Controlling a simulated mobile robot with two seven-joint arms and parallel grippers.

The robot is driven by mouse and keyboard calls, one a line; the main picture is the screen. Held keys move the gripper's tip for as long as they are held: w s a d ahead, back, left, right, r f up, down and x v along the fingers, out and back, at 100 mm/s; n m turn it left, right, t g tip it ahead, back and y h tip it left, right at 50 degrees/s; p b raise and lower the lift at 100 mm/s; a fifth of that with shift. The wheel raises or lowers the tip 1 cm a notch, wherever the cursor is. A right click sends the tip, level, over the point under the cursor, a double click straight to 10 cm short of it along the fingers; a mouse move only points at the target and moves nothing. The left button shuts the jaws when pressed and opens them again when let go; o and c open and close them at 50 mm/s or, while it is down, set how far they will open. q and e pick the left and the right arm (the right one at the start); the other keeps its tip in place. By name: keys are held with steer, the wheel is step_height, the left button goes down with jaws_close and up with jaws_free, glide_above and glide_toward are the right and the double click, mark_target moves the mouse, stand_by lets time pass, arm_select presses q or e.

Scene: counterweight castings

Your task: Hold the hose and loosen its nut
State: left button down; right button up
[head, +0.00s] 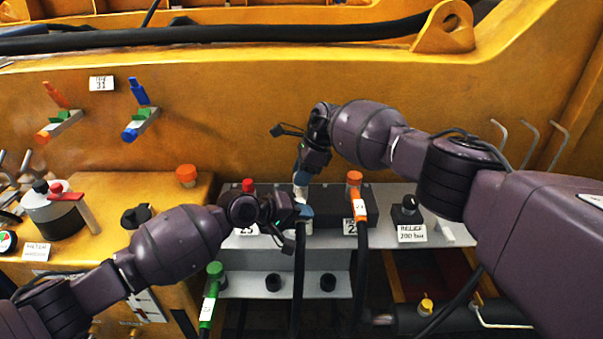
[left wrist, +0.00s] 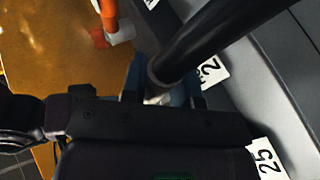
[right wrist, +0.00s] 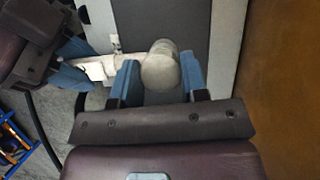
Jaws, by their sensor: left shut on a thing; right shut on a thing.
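The black hose (head: 298,282) hangs down in front of the grey manifold, and its thick black length crosses the left wrist view (left wrist: 212,38). My left gripper (head: 304,212) is shut on the hose near its pale end fitting. My right gripper (head: 300,182) is just above it, shut on the pale, rounded nut. In the right wrist view the nut (right wrist: 160,66) sits between the blue fingers, and a pale fitting (right wrist: 95,66) runs from it to my left gripper's blue fingers. In the head view the fingers hide most of the nut.
An orange-ended hose (head: 356,200) tagged 2-something hangs close to the right. A red cap (head: 249,186) stands left. A green-ended hose (head: 212,285) hangs at the lower left. A black relief knob (head: 408,212) is on the right shelf. The yellow wall stands behind.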

steer(key=shift+d, duration=0.1)
stand_by(0.3)
steer(key=o, duration=0.9)
steer(key=v, duration=1.2)
arm_select(q)
steer(key=c, duration=0.8)
jaws_free()
